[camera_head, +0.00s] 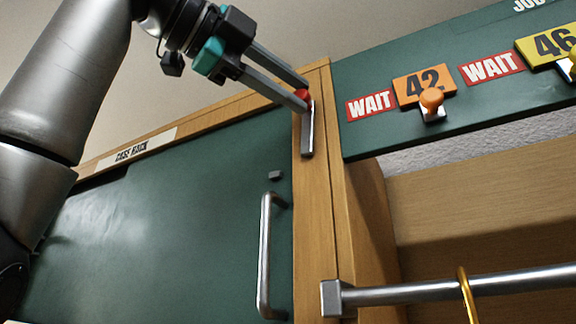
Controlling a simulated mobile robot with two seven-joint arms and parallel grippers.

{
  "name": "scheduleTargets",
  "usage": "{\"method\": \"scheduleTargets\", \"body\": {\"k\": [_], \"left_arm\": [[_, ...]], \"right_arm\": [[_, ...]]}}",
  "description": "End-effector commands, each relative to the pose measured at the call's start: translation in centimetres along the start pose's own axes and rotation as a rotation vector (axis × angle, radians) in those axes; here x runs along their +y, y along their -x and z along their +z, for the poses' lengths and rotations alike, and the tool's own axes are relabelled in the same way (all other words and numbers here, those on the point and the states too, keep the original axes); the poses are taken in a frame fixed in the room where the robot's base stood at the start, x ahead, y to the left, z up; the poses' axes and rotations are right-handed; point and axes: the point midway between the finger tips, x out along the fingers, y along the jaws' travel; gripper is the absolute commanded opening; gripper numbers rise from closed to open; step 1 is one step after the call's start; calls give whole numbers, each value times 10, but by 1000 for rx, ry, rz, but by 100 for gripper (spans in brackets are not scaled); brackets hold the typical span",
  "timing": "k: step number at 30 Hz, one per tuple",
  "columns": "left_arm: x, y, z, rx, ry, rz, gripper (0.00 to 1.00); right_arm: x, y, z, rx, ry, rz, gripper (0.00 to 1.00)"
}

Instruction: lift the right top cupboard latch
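The latch is a narrow metal piece (308,137) with a red end (304,95) at its top, standing upright on the wooden post at the upper right corner of the green cupboard door (170,225). My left gripper (303,96) comes in from the upper left, with its two long grey fingers on either side of the red end. The red end fills the gap between the fingertips, which partly hide it. The fingers look closed on it. My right gripper is not in view.
The door has a vertical metal handle (265,255) and a small dark block (276,175) above it. A green board (380,143) with number tags on pegs is at the upper right. A metal rail (400,295) with a yellow hook (465,290) runs along the lower right.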

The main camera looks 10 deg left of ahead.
Motion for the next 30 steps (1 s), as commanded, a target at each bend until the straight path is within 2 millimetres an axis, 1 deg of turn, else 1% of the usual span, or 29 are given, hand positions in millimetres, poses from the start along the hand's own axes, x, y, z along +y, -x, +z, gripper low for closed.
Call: {"method": "scheduleTargets", "body": {"k": [1, 6, 13, 17, 20, 23, 27, 30], "left_arm": [[0, 0, 0, 0, 0, 0, 42], [0, 0, 0, 0, 1, 0, 61], [0, 0, 0, -1, 2, 0, 61], [0, 8, 1, -1, 2, -1, 61], [0, 23, 1, -2, 2, -4, 61], [0, 45, 1, -2, 2, -5, 61], [0, 80, 0, -1, 1, -5, 61], [0, 103, 0, -1, 2, -5, 61]], "right_arm": [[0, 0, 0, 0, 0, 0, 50], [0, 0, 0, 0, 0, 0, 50], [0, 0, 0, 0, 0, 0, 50], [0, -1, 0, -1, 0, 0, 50], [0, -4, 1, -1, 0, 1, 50], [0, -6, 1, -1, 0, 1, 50], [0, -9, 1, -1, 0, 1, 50], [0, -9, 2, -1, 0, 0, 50]]}}
